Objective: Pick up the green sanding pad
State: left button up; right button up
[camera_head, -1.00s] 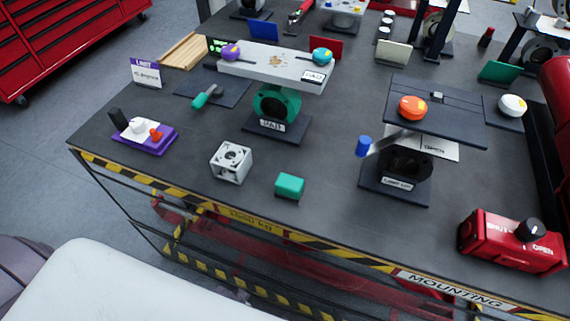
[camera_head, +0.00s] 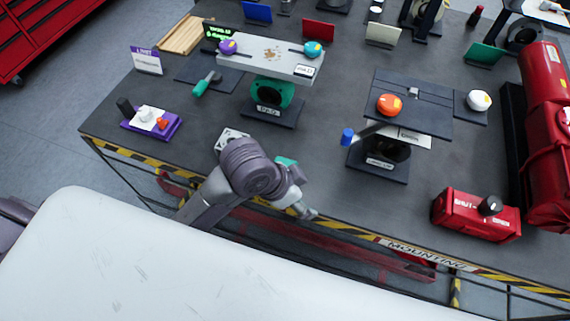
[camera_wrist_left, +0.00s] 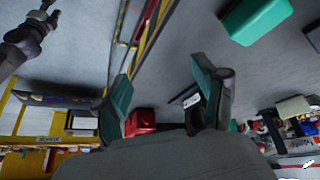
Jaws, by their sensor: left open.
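The green sanding pad (camera_head: 287,162) is a small block on the table near its front edge. In the head view my left arm partly covers it. In the left wrist view the green block (camera_wrist_left: 256,17) lies at the top right, cut by the frame edge, outside the space between the fingers. My left gripper (camera_head: 304,210) is over the front edge of the table, in front of the pad and a little to its right. In the left wrist view its green-lined fingers (camera_wrist_left: 162,70) are apart, with nothing between them.
A pale metal cube (camera_head: 230,138) stands left of the pad, partly behind my arm. A valve stand with an orange knob (camera_head: 389,104) is to the right, and a red box (camera_head: 477,215) further right. A dark jointed part (camera_wrist_left: 25,38), perhaps my right arm, shows top left.

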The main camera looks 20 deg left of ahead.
pick_arm(q)
jog(key=w+d+r+m+g+y, duration=0.1)
jog(key=w+d+r+m+g, duration=0.15)
jog(key=w+m, duration=0.3)
jog(key=w+a+r+m+y, duration=0.3)
jog(key=w+a+r+y, duration=0.15)
jog(key=a, duration=0.45)
jog(key=shift+g+h, duration=0.35)
jog(key=shift+h, duration=0.1)
notch_tip(320, 180, down, 8)
jog(key=shift+r+p, duration=0.15)
jog(key=shift+p, duration=0.65)
jog(key=shift+f+p, duration=0.4)
jog(key=shift+f, duration=0.1)
jog(key=f, duration=0.2)
jog(key=f+p, duration=0.1)
jog(key=shift+s+a+f, duration=0.15)
jog(key=shift+a+f, duration=0.05)
jog(key=shift+f, duration=0.55)
pick_arm(e)
jog(key=r, duration=0.3)
jog(key=shift+s+d+r, duration=0.2)
jog(key=shift+d+r, duration=0.05)
jog(key=shift+r, duration=0.15)
pick_arm(q)
jog(key=shift+c, duration=0.2)
